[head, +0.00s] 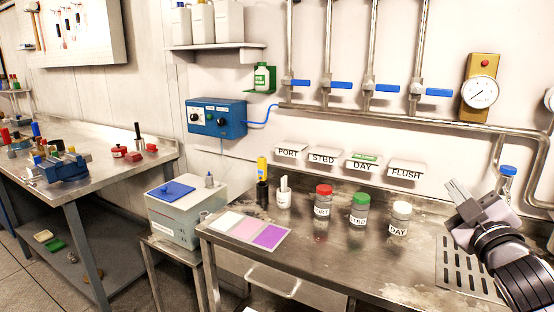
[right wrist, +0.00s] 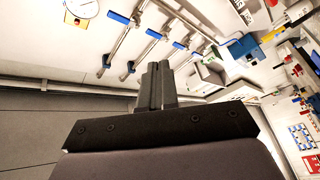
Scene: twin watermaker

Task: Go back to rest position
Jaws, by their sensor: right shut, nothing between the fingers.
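My right gripper (head: 458,192) is at the right of the head view, raised above the right end of the steel bench (head: 330,262). Its fingers are together and hold nothing. In the right wrist view the closed fingers (right wrist: 155,85) point toward the wall with the pipes. The gripper is apart from the jars on the bench. My left gripper is not in view.
Jars with red (head: 323,200), green (head: 359,209) and white (head: 400,217) lids stand on the bench, left of my right gripper. A blue-capped bottle (head: 507,183) stands close behind the gripper. Blue-handled valves (head: 368,87) and a gauge (head: 480,91) are on the wall.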

